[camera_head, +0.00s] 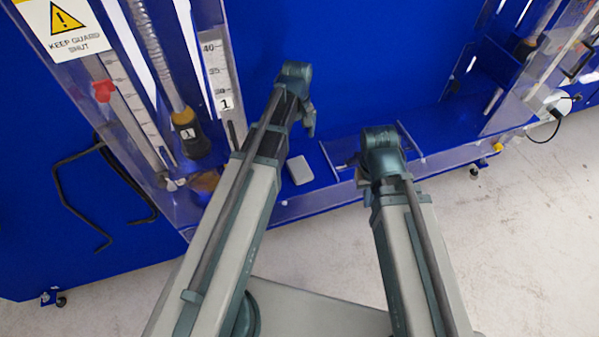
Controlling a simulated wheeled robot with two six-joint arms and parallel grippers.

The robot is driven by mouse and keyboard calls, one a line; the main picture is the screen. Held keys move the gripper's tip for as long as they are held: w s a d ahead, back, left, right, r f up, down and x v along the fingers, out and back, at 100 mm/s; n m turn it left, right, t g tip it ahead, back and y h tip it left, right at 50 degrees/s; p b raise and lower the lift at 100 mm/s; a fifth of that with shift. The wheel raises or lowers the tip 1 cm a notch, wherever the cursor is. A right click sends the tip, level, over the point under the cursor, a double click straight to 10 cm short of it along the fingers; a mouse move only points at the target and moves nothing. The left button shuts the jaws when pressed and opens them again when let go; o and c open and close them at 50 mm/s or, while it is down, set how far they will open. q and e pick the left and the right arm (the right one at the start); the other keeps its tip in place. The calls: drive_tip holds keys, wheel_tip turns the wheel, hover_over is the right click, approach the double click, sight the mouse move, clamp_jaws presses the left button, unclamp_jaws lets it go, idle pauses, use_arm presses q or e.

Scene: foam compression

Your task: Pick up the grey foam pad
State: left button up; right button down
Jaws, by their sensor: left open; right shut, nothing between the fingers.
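The grey foam pad (299,170) is a small light grey block with rounded corners. It lies on the blue ledge between my two arms, just right of my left forearm. My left gripper (310,130) hangs from the wrist above and slightly right of the pad in the picture, apart from it. It is open and holds nothing visible. My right gripper (364,180) is to the right of the pad, mostly hidden by its own wrist. It is shut and empty, and its fingertips are hard to make out.
A clear guard with a tube and yellow-black handle (189,134), a red marker (103,91) and a numbered scale (218,82) stands at left. A clear low partition (342,150) is near my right wrist. The blue ledge (440,125) is open further right.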

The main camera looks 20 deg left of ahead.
use_arm(q)
drive_tip(key=b, duration=0.6)
hover_over(297, 164)
drive_tip(key=w, duration=0.1)
wheel_tip(297, 164, down, 7)
drive_tip(key=shift+f, duration=0.1)
drive_tip(key=f+b, duration=0.5)
drive_tip(key=shift+s+f, duration=0.1)
drive_tip(key=shift+s, duration=0.3)
drive_tip(key=c, duration=1.2)
drive_tip(key=shift+o, duration=0.2)
drive_tip(key=shift+r, duration=0.2)
